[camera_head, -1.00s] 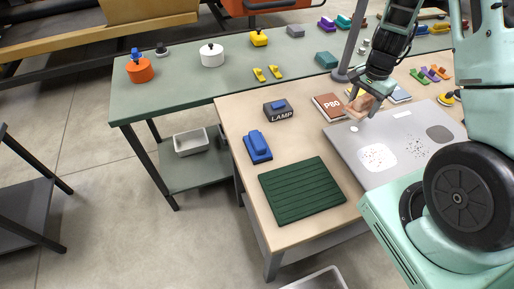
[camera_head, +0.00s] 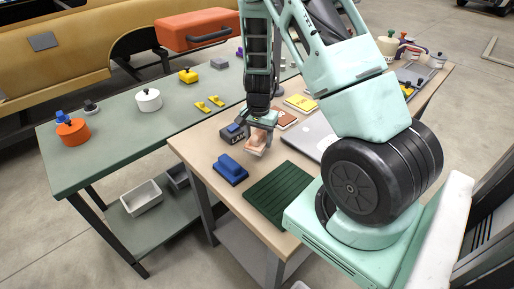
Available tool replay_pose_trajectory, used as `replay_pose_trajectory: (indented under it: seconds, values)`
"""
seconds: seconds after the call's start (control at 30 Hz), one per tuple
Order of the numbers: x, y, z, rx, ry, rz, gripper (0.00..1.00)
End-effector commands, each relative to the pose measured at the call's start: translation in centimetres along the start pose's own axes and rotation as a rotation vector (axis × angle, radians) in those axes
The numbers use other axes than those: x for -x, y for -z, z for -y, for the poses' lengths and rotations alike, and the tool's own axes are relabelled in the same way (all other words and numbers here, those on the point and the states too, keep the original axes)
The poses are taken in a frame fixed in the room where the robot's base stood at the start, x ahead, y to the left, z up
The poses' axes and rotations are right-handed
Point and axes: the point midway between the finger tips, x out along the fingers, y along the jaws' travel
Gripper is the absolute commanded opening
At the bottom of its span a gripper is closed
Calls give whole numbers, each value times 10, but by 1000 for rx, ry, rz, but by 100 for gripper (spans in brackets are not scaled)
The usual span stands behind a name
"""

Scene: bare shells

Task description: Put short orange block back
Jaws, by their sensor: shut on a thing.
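My gripper (camera_head: 261,132) is shut on a light orange block (camera_head: 257,143) and points down. The block hangs over the wooden table (camera_head: 208,140), between the grey block marked LAMP and the dark green ribbed mat (camera_head: 282,192). I cannot tell whether it touches the table. My fingers and arm partly hide the block.
The LAMP block (camera_head: 228,135), with a blue piece on top, is close to the left of my gripper. A blue block (camera_head: 230,170) stands nearer on the table. A grey panel (camera_head: 308,136) lies to the right, partly behind my arm. A green table (camera_head: 110,142) adjoins at the left.

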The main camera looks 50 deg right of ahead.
Motion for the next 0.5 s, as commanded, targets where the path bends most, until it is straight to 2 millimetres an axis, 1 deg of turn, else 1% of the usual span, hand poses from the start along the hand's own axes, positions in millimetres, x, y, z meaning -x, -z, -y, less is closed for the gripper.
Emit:
replay_pose_trajectory:
  seconds: [0.2, 0.27, 0.37, 0.5]
  values:
    - [-30, 0, -1, -1, -3, 3, 29]
    - [-36, 0, -1, -1, -1, 2, 29]
    - [-42, 0, 0, 0, 0, 1, 29]
    - [-42, 0, 0, 1, 0, 0, 29]
